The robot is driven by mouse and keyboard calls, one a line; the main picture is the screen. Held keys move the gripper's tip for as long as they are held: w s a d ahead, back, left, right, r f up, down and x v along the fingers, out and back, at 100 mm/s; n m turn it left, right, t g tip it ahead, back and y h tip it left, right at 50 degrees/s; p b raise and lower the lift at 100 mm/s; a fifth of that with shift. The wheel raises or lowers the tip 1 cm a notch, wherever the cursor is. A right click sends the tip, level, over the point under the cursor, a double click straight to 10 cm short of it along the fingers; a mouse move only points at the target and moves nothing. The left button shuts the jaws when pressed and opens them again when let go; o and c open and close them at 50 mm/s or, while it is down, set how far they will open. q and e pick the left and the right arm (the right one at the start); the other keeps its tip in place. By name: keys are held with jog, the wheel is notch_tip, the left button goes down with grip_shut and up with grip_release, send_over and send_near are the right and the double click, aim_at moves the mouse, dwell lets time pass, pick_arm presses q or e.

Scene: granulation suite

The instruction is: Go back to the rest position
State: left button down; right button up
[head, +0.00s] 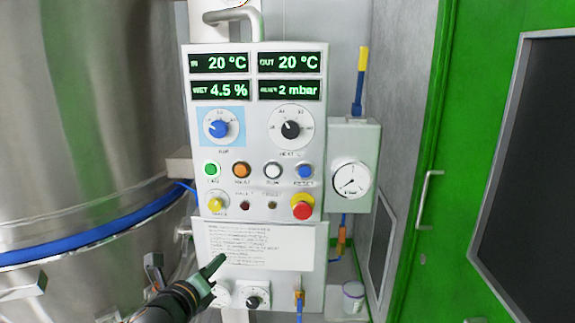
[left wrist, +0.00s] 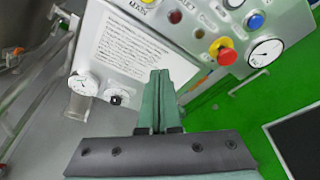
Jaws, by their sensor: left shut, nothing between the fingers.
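My left gripper (head: 216,266) is shut and empty in the head view, in front of the lower part of the control panel (head: 322,90). Its green fingers lie together, and they also show shut in the left wrist view (left wrist: 159,78). The fingertips overlap the lower edge of a printed instruction sheet (head: 262,238) in the head view. I cannot tell whether they touch it. My right gripper is in neither view.
A large steel vessel (head: 90,110) with a blue band stands at left. The panel carries knobs, lit buttons and a red mushroom button (head: 302,206). A gauge box (head: 352,150) is beside it. A green door (head: 430,110) with a handle is at right.

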pick_arm(q)
jog(key=s+d+f+n+g+h, duration=0.1)
jog(key=s+d+f+n+g, duration=0.1)
jog(key=s+f+n, duration=0.6)
jog(key=s+d+f+n+g, duration=0.1)
jog(key=s+f+n, duration=0.35)
jog(key=f, duration=0.65)
jog(key=s+a+f+n+g+y, duration=0.1)
jog(key=s+a+f+n, duration=0.1)
jog(key=s+f+n, duration=0.4)
jog(key=s+a+f+n+g, duration=0.2)
jog(key=s+f+n, duration=0.5)
jog(key=s, duration=0.5)
jog(key=n+p, duration=0.1)
jog(key=n, duration=0.1)
jog(key=shift+s+n+y, duration=0.35)
jog(key=shift+s+y, duration=0.05)
jog(key=shift+d+f, duration=0.1)
